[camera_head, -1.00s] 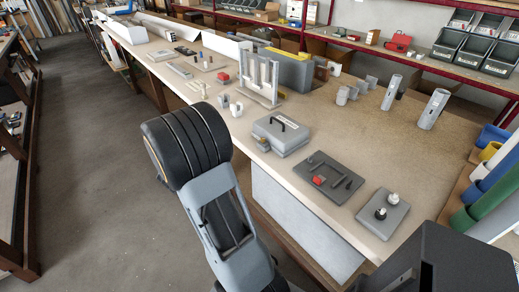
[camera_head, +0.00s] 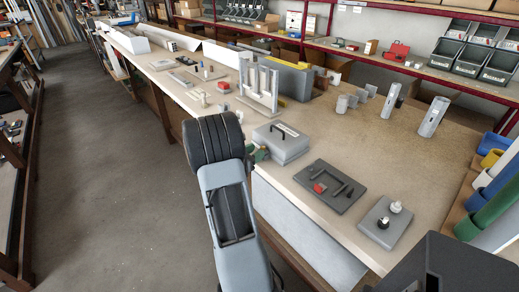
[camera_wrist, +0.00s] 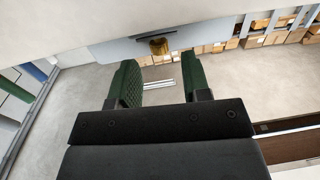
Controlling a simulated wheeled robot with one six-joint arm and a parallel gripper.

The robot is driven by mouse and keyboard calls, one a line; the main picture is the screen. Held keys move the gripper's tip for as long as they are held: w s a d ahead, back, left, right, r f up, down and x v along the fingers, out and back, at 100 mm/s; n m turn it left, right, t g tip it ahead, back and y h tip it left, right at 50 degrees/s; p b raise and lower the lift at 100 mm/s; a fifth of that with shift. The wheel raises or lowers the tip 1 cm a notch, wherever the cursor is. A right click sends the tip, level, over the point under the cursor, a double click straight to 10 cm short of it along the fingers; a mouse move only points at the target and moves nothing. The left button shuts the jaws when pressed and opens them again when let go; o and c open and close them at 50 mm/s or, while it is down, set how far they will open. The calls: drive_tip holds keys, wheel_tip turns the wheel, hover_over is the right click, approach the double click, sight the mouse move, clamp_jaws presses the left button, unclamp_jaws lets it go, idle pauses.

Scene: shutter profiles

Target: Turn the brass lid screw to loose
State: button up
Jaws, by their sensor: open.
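The grey case (camera_head: 284,146) with a dark handle stands near the front edge of the bench. The brass lid screw (camera_wrist: 158,46) shows in the wrist view below a grey surface, roughly in line with the gap between my fingers. My gripper (camera_wrist: 158,66) is open with two green ribbed fingers, and nothing is between them. The screw appears just beyond the fingertips; I cannot tell the exact distance. In the head view my gripper (camera_head: 259,153) is at the left front corner of the case, partly behind my arm, and the screw is hidden there.
A dark plate (camera_head: 330,186) with a red block and a grey plate (camera_head: 387,222) with two knobs lie to the right of the case. A grey upright frame (camera_head: 260,86) stands behind it. The floor left of the bench is clear.

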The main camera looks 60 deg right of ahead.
drive_tip(key=shift+x, duration=1.35)
drive_tip(key=shift+c, duration=0.2)
clamp_jaws()
